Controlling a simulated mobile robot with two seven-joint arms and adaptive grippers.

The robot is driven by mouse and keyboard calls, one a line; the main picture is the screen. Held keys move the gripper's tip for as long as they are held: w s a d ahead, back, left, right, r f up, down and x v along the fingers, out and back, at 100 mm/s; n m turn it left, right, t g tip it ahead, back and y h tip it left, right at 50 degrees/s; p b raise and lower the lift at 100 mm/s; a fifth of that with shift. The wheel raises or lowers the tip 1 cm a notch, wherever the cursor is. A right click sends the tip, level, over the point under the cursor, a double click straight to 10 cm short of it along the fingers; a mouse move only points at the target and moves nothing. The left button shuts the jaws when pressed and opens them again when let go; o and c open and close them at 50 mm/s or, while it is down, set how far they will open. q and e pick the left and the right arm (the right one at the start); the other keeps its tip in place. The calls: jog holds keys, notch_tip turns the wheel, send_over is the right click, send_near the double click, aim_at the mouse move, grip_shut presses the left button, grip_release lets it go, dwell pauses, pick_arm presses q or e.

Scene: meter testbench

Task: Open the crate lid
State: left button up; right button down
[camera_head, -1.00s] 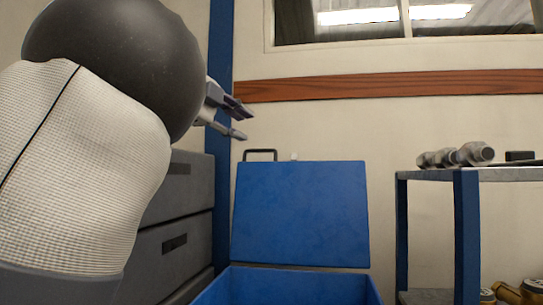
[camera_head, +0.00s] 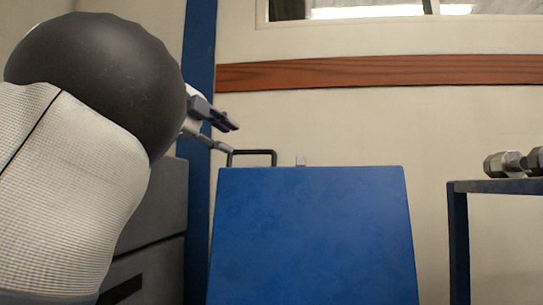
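The blue crate lid (camera_head: 312,235) stands raised, nearly upright, in the middle of the head view. A dark handle (camera_head: 253,152) sticks up from the left part of its top edge, and a small light latch piece (camera_head: 300,161) sits to the right of it. The crate body below is out of frame. My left gripper (camera_head: 230,137) is just above and left of the handle, its two fingers apart with nothing between them. The lower fingertip is very near the handle's left corner; I cannot tell if they touch. My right gripper is not in view.
Grey drawers (camera_head: 150,225) stand at the left behind my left arm, beside a blue post (camera_head: 199,90). A shelf (camera_head: 497,186) with metal fittings (camera_head: 512,164) is at the right. The wall behind has a wooden rail (camera_head: 380,72).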

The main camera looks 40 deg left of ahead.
aim_at(250, 152)
pick_arm(q)
jog(key=x, duration=1.1)
jog(key=shift+d+f, duration=0.1)
jog(key=shift+s, duration=0.1)
grip_shut()
